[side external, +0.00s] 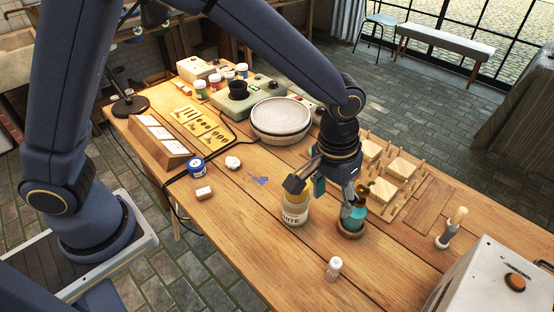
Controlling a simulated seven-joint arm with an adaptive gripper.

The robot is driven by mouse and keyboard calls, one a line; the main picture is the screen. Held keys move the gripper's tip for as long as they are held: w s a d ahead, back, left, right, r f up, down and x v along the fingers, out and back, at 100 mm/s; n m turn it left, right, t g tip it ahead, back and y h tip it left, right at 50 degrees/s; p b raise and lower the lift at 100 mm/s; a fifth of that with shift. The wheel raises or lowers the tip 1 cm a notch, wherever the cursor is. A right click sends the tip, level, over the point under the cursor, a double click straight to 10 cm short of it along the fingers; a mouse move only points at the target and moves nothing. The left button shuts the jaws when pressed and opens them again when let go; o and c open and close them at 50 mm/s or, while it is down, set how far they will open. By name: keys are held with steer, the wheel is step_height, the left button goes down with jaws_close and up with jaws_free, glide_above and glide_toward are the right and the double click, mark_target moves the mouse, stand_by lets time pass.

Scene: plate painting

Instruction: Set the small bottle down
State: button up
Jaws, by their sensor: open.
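A small white bottle (333,268) with a printed label stands upright near the front edge of the table. My gripper (322,196) is open above the table, behind and apart from this bottle. I cannot tell whether the fingers touch either one. The fingers hide the top of the jar and part of the teal bottle.
A white box (484,284) fills the right front corner. A pottery wheel (281,114) and paint jars stand behind. The table around the small bottle is clear.

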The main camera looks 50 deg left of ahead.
steer(key=s+a+r+t, duration=0.1)
steer(key=s+a+r, duration=0.1)
steer(key=a+r, duration=0.8)
steer(key=s+a+r+t, duration=0.2)
steer(key=s+a+r, duration=0.1)
steer(key=s+a, duration=0.3)
steer(key=s+a+r+t, duration=0.1)
steer(key=s+a+r, duration=0.2)
steer(key=s+a, duration=0.4)
steer(key=shift+s+a+r+n+t+y, duration=0.15)
steer(key=shift+s+a+n+t+y, duration=0.2)
steer(key=shift+a, duration=0.45)
